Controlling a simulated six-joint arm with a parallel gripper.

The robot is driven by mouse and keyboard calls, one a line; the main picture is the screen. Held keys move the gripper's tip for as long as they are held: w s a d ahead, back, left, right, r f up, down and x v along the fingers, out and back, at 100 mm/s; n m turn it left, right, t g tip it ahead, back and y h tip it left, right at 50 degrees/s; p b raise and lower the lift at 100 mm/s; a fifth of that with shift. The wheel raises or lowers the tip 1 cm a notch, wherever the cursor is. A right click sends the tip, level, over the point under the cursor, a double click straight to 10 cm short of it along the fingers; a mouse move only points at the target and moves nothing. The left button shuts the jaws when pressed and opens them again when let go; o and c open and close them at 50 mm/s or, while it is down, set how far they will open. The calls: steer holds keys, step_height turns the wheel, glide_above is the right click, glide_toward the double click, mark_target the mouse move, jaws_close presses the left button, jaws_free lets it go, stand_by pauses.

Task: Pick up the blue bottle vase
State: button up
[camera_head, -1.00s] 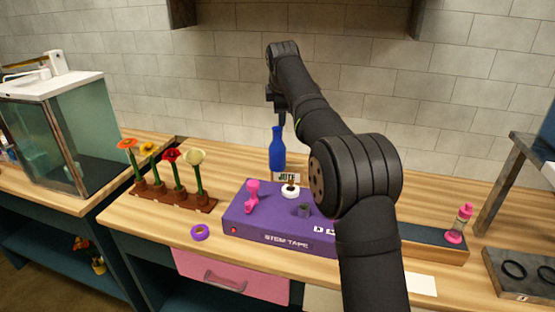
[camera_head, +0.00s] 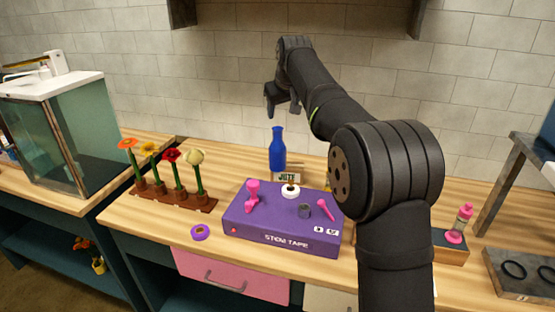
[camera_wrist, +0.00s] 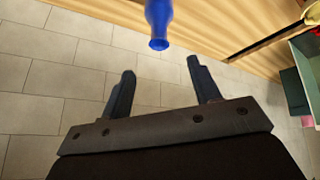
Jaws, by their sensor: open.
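The blue bottle vase (camera_head: 277,152) stands upright on the wooden counter near the tiled back wall, behind the purple stem tape box. My gripper (camera_head: 268,102) is above the vase, a little to its left in the head view, and apart from it. In the wrist view my gripper (camera_wrist: 160,80) shows two dark fingers spread open with nothing between them. The neck and mouth of the vase (camera_wrist: 159,25) show at the top of that view, beyond the fingertips.
A purple stem tape box (camera_head: 285,225) with small pink and grey items sits in front of the vase. A small jute label (camera_head: 288,177) is close by it. A rack of several flowers (camera_head: 172,199) is at left. A purple tape roll (camera_head: 200,232) lies on the counter.

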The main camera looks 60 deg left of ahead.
glide_toward(279, 132)
steer(key=s+a+x, duration=0.1)
steer(key=x, duration=0.4)
steer(key=f, duration=0.1)
steer(key=w+a+f, duration=0.1)
steer(key=a+f, duration=0.1)
steer(key=shift+w+f, duration=0.2)
steer(key=shift+w, duration=0.2)
jaws_close()
